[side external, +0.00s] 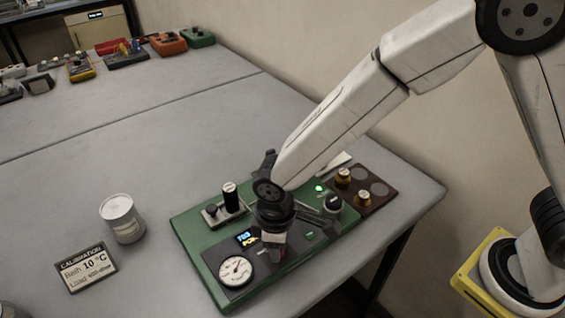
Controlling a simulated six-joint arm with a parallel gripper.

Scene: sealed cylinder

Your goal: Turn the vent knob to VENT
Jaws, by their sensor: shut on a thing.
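The green instrument panel (190,232) lies near the table's right end. My gripper (274,250) points down over the middle of the panel, behind and right of the round dial gauge (235,271). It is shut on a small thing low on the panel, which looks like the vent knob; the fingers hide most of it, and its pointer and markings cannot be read. A dark round knob with a pale top (333,204) stands at the panel's right, apart from the fingertips. A green light (319,188) glows near it. A small display (246,238) is lit.
A black-handled upright part (231,196) stands on the panel left of my wrist. A dark red tray (376,194) with brass weights adjoins the panel's right. The table's middle is clear.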

